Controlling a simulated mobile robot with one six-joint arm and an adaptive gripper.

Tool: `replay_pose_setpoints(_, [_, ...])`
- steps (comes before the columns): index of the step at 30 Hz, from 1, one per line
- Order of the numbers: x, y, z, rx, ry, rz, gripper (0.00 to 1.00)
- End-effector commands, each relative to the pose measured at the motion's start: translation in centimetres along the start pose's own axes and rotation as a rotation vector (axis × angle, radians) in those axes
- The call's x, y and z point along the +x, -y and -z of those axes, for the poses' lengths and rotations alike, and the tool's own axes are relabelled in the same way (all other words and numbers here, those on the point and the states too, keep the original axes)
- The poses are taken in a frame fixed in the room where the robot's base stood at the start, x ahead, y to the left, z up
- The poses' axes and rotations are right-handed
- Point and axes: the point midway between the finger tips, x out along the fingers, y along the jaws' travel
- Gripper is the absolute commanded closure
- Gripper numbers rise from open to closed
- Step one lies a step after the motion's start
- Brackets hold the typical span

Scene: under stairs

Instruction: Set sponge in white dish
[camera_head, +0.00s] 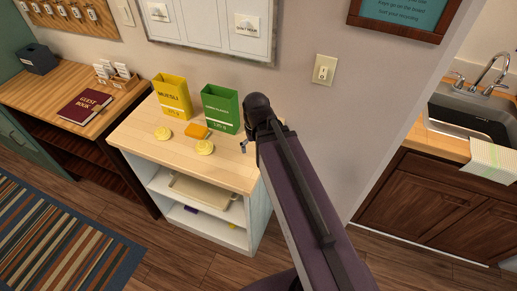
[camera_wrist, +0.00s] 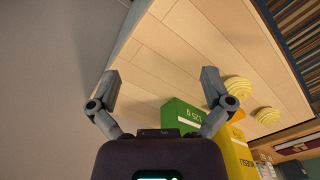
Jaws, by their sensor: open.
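An orange block (camera_head: 196,131), likely the sponge, lies on the light wooden top of the white shelf unit, just in front of the yellow and green boxes. In the wrist view only a bit of the orange block (camera_wrist: 238,116) shows, partly hidden behind my right finger. I see no clear white dish in either view. My gripper (camera_wrist: 160,82) is open and empty, over the wooden top and to the right of the block in the head view. In that view my arm hides most of the gripper.
Two pale yellow ribbed round things (camera_head: 205,148) flank the orange block. A yellow box (camera_head: 172,97) and a green box (camera_head: 220,109) stand behind it by the wall. A beige tray (camera_head: 201,189) sits on the shelf below. The top's front right is fairly clear.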

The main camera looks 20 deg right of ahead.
Motion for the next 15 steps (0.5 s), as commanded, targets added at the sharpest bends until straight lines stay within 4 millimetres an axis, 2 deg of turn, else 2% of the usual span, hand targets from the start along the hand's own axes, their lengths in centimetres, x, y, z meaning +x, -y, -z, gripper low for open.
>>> replay_pose_setpoints(1, [-0.02,-0.36,-0.92,0.026,0.007,-0.008,0.00])
replay_pose_setpoints(3, [-0.03,-0.66,-1.34,0.050,0.015,-0.015,0.00])
replay_pose_setpoints(15, [-0.03,-0.70,-1.30,0.056,0.017,-0.016,0.00])
